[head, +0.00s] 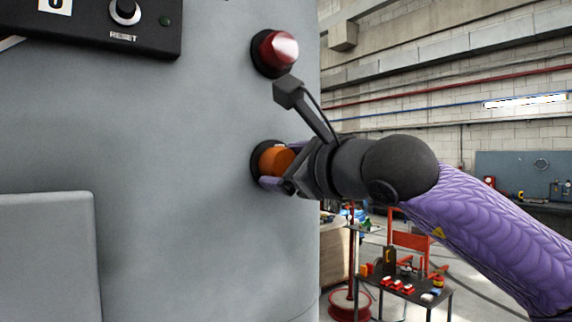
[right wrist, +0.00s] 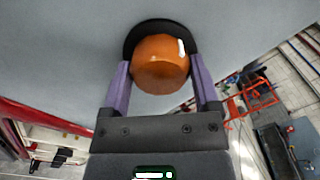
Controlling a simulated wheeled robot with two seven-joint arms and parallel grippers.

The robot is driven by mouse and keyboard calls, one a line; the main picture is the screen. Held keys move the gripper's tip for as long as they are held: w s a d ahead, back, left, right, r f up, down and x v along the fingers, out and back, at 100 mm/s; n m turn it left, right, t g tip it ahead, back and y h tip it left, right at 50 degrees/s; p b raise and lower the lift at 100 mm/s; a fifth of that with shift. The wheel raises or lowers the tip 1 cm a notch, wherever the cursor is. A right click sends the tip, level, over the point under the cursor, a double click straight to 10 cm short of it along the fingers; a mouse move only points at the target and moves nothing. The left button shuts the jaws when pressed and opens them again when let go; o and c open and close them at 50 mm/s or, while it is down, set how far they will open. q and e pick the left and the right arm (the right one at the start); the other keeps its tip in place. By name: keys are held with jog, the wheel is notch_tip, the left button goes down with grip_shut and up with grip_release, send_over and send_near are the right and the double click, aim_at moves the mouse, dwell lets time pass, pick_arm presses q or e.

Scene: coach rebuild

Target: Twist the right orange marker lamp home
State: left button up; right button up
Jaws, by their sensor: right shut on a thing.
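The right orange marker lamp (head: 274,160) sits at its dark round base (head: 257,172) on the grey coach panel, below a red lamp. In the right wrist view the orange lamp (right wrist: 160,66) is between the two purple fingers, with the black base ring (right wrist: 135,36) behind it. My right gripper (head: 277,168) is shut on the orange lamp, one finger on each side. Whether the lamp is fully seated in the base cannot be told. My left gripper is not in view.
A red lamp (head: 277,50) is mounted above. A black control box (head: 95,22) with a RESET knob is at upper left. A light grey panel (head: 45,255) stands at lower left. A small table (head: 405,288) with several coloured parts stands in the background.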

jog(key=shift+c, duration=0.3)
jog(key=shift+f+m+b, duration=0.2)
jog(key=shift+m+b, duration=0.3)
jog(key=shift+b, duration=0.25)
jog(key=m+b, duration=0.5)
jog(key=m, duration=0.1)
jog(key=shift+r+m+b, duration=0.1)
jog(key=shift+m+b, duration=0.2)
jog(key=shift+m, duration=0.1)
jog(key=shift+r+m+b, duration=0.15)
jog(key=shift+m+b, duration=0.65)
jog(key=shift+m, duration=1.4)
jog(key=o, duration=1.1)
